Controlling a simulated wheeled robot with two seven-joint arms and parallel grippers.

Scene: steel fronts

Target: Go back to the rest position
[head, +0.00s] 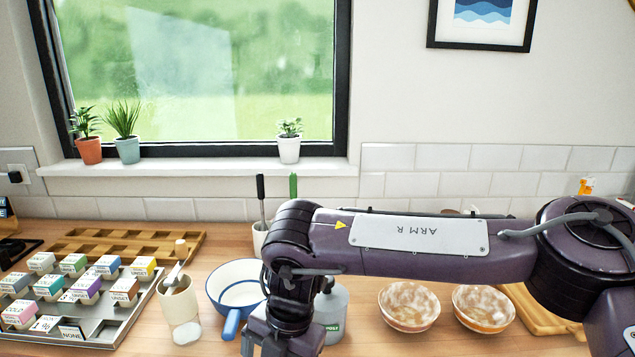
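My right arm (415,240), a dark purple arm with a plate marked "ARM R", reaches in from the right edge across the counter. Its wrist bends down at the middle, and my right gripper (283,344) hangs at the bottom edge of the head view. The fingertips are cut off, so I cannot see whether it is open or what is between them. It covers part of the counter between a blue-rimmed white pan (239,273) and a grey container (332,308). My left gripper is not in view.
Left are a tray of labelled blocks (108,333), a wooden tray (120,243) and a cream cup (181,304) with a utensil. Right are two bowls (408,306) (484,308) and a wooden board (540,308). Potted plants (289,148) line the windowsill. Bare counter shows at front right.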

